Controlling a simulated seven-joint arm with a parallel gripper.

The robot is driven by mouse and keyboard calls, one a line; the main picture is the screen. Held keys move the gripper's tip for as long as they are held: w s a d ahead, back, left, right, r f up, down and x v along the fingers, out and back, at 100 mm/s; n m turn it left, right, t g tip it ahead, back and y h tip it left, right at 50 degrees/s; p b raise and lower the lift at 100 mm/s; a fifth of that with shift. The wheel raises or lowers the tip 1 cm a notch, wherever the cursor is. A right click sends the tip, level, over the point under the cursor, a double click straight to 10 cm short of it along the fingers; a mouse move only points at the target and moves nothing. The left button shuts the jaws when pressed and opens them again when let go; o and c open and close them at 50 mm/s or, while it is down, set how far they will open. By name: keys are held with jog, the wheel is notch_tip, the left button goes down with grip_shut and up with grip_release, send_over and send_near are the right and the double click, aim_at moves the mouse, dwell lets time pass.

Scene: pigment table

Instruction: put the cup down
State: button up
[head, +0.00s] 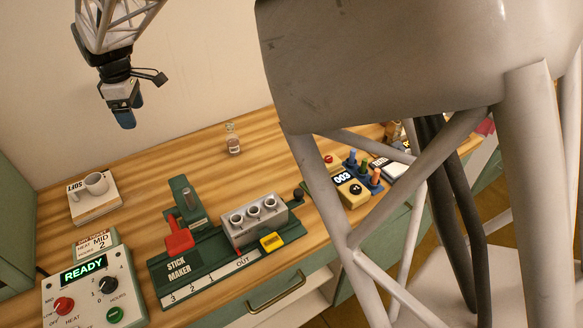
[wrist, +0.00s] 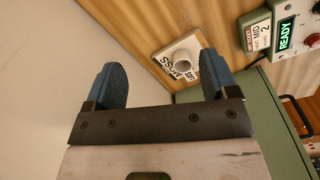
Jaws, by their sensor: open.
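The white cup (head: 96,183) stands on a light block marked "SOFT" (head: 85,209) at the left end of the wooden table in the head view. In the wrist view the cup (wrist: 182,62) shows on the same block (wrist: 163,57), beyond the fingertips. My gripper (head: 124,118) is up in the air above the table, to the upper right of the cup and well apart from it. In the wrist view the two blue fingers of my gripper (wrist: 161,80) are spread wide with nothing between them.
A control box reading "READY" (head: 85,268) stands at the front left. The green stick maker (head: 200,262) stands to its right. A small glass bottle (head: 233,143) is at the back. A yellow device (head: 352,193) and colored pegs are further right. Bare tabletop (head: 150,180) lies between block and bottle.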

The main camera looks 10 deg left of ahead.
jog(key=w+d+r+m, duration=0.1)
jog(key=d+r+m, duration=0.2)
jog(key=d, duration=1.1)
jog(key=w+d+r+m+t, duration=0.1)
jog(key=d+r+m, duration=0.25)
jog(key=d, duration=0.95)
jog(key=w+d+r+m, duration=0.2)
jog(key=d+m, duration=0.2)
jog(key=d, duration=1)
jog(key=s+d+m, duration=0.3)
jog(key=s+d, duration=0.1)
jog(key=d, duration=0.5)
jog(key=s+d+m, duration=0.3)
jog(key=s+d, duration=0.2)
jog(key=d, duration=0.3)
jog(key=s+d+f+m, duration=0.3)
jog(key=s+d, duration=0.3)
jog(key=s+d+f+m+t, duration=0.1)
jog(key=s+d+f+m, duration=0.2)
jog(key=s+d, duration=0.4)
jog(key=shift+s+f+h, duration=0.2)
jog(key=shift+s+h, duration=0.1)
